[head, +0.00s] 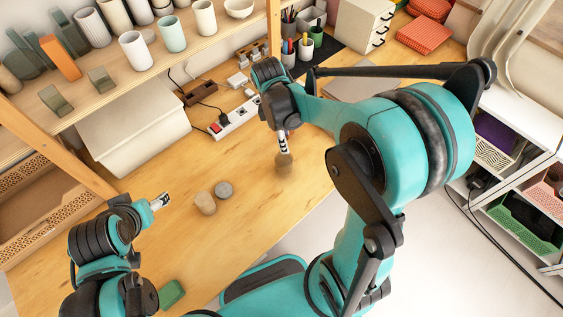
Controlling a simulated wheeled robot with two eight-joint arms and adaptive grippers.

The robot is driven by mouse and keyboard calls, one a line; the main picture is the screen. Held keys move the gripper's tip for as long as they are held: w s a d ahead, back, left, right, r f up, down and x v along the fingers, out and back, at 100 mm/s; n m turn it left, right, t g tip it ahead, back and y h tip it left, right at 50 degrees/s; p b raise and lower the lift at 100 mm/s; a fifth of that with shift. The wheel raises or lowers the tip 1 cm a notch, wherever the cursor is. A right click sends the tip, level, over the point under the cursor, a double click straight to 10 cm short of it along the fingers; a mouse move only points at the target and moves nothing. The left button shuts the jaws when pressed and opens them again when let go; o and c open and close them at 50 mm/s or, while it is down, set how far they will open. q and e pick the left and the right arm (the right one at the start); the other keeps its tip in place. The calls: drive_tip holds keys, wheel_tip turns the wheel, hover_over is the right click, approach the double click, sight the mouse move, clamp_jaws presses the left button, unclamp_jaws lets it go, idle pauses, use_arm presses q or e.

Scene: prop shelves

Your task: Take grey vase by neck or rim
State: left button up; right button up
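A small grey-brown rounded object (285,164), which may be the grey vase, is on or just above the wooden table directly below my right gripper (284,149). The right fingertips reach its narrow top, and I cannot tell whether they are closed on it. My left gripper (161,201) is above the table at the left, apart from any object and seemingly empty; its finger gap is too small to read. A grey round piece (223,189) and a beige cylinder (205,203) stand side by side between the grippers. A light grey ribbed vase (93,27) stands on the shelf.
The shelf (150,83) holds several cups and blocks. A white box (135,125), a power strip (234,118) and pen cups (305,47) line the table's back. A green block (171,293) lies near my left arm. The front middle of the table is clear.

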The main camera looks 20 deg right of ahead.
sight(284, 156)
drive_tip(key=f, duration=0.1)
drive_tip(key=f+b, duration=0.1)
drive_tip(key=f, duration=0.2)
drive_tip(key=shift+d+f, duration=0.3)
drive_tip(key=shift+c, duration=0.4)
clamp_jaws()
drive_tip(key=shift+r, duration=0.1)
